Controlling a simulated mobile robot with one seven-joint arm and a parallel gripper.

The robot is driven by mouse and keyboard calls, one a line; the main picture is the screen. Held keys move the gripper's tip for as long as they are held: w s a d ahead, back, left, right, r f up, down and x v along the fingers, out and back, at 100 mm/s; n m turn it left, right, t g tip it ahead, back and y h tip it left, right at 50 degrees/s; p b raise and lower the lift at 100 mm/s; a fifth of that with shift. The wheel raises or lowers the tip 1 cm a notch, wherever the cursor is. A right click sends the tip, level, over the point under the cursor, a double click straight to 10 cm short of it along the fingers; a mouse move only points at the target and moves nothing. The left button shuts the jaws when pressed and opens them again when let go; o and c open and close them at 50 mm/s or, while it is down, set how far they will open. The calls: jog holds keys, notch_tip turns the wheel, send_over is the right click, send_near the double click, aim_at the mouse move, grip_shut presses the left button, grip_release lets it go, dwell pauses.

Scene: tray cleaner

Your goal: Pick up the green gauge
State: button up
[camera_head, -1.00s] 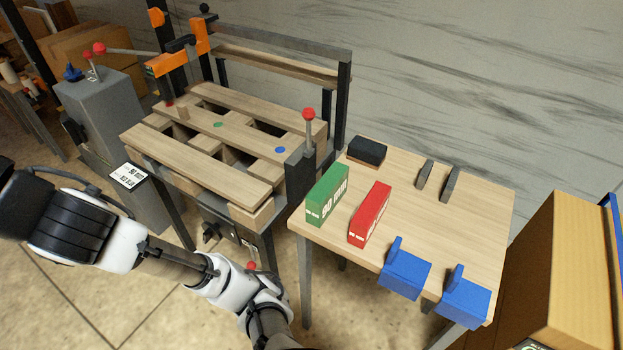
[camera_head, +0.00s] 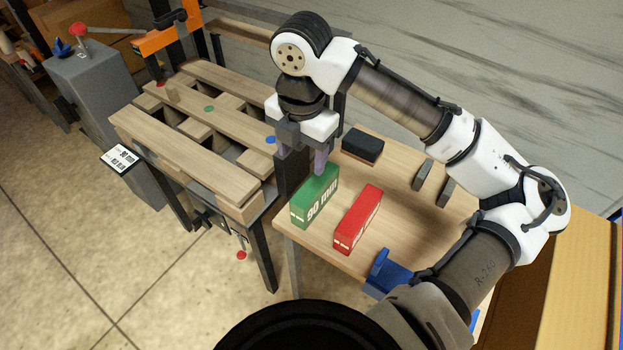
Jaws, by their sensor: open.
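The green gauge (camera_head: 314,204) is a block marked "90 mm" in white. It lies at the left end of the small wooden table (camera_head: 400,214). My gripper (camera_head: 301,168) points down above the far end of the green gauge, with its fingers apart and nothing visible between them. One finger overlaps the gauge's far end in the picture; I cannot tell whether it touches. The red gauge (camera_head: 358,219) lies just right of the green one.
A black block (camera_head: 363,145) and two dark upright plates (camera_head: 423,174) stand at the table's back. A blue holder (camera_head: 387,273) is at the front edge. A wooden pallet (camera_head: 190,155) stands on a frame to the left. Cardboard is at the far right.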

aim_at(305, 195)
jog(key=f, duration=0.5)
jog(key=d+f+p, duration=0.1)
jog(key=f, duration=0.1)
jog(key=shift+s+f, duration=0.3)
jog(key=shift+a+f+p, duration=0.15)
jog(key=shift+f+p, duration=0.25)
jog(key=shift+f, duration=1.15)
jog(key=shift+a+f+p, duration=0.15)
jog(key=shift+f+p, duration=0.25)
jog(key=shift+f, duration=1.1)
jog(key=c, duration=1.3)
jog(key=shift+r, duration=0.15)
